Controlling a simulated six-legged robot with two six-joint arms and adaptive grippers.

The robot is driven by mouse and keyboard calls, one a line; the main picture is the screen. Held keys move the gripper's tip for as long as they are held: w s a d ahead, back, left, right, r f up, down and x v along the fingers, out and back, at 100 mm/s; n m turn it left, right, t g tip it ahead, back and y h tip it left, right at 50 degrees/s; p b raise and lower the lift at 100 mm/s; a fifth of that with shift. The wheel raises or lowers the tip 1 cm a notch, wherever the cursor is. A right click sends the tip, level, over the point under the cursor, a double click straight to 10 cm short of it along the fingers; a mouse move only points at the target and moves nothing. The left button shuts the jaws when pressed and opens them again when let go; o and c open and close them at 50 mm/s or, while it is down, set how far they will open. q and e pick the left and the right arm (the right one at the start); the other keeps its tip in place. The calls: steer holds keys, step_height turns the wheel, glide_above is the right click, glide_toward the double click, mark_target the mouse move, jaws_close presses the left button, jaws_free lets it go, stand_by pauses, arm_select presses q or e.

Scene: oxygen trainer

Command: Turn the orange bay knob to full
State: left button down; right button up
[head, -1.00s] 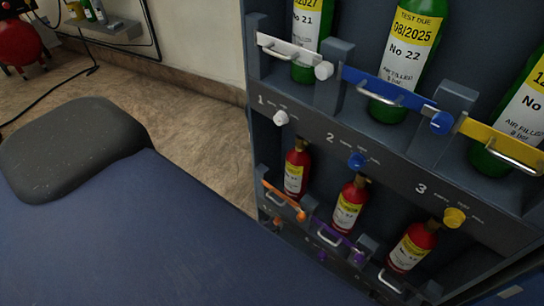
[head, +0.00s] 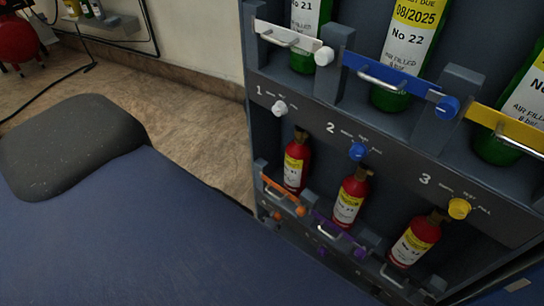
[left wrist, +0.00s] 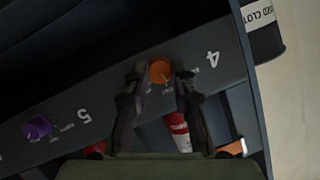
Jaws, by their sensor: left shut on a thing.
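The orange bay knob (left wrist: 160,70) is on the dark panel beside the number 4 in the left wrist view. A pale pointer line shows on its face; the label words are too small to read. My left gripper (left wrist: 159,77) has a finger on each side of the knob and is shut on it. In the head view the orange knob (head: 277,215) is a small spot low on the rack's left side, below the orange bar (head: 282,193). Neither gripper can be made out in the head view.
A purple knob (left wrist: 37,127) marked 5 is on the same panel. Red bottles (head: 350,197) stand behind coloured bars, with green cylinders (head: 405,45) above. White (head: 279,108), blue (head: 358,151) and yellow (head: 459,208) knobs line the upper panel. A blue padded surface (head: 120,235) lies left.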

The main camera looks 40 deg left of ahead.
stand_by(0.3)
arm_select(q)
steer(key=c, duration=1.1)
jaws_free()
steer(key=v, duration=1.2)
